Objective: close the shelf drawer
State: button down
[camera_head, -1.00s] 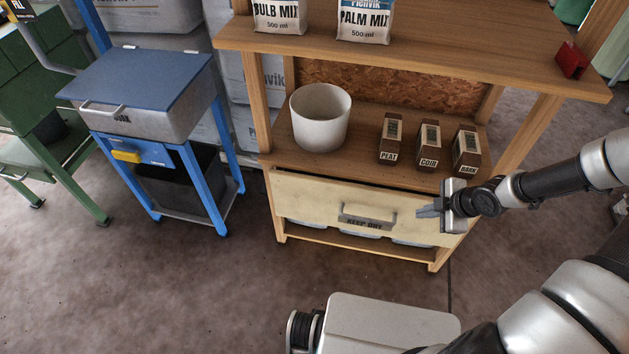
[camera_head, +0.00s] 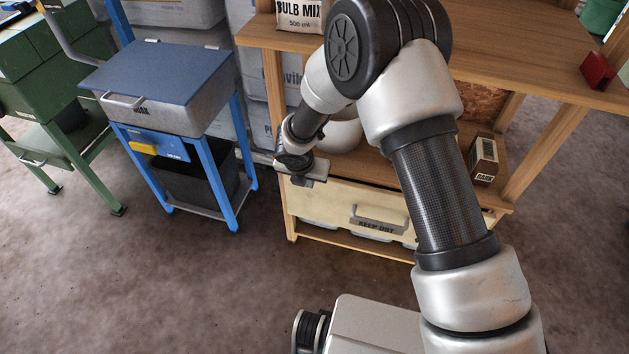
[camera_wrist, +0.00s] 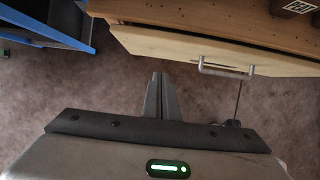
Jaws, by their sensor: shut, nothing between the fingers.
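The shelf drawer has a pale front (camera_head: 335,204) with a metal bar handle (camera_head: 378,222) and a "KEEP OUT" label. In the wrist view the drawer front (camera_wrist: 165,45) stands slightly out from the shelf, with a dark gap behind its top edge. Its handle (camera_wrist: 225,71) is at the right there. My gripper (camera_head: 283,170) is at the drawer's left end in the head view. In the wrist view my gripper (camera_wrist: 160,77) is shut and empty, over the floor just outside the front, left of the handle. Contact is unclear. My arm hides the drawer's right part.
The wooden shelf (camera_head: 535,92) carries a white pot (camera_head: 342,133) and a bark box (camera_head: 484,160). A blue stand (camera_head: 215,165) with a grey bin is on the left, with floor between. A red object (camera_head: 597,72) sits at the shelf's right edge.

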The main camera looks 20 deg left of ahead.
jog(key=w+f+b, duration=0.1)
jog(key=w+f, duration=0.6)
jog(key=f, duration=0.2)
jog(key=shift+w, duration=0.25)
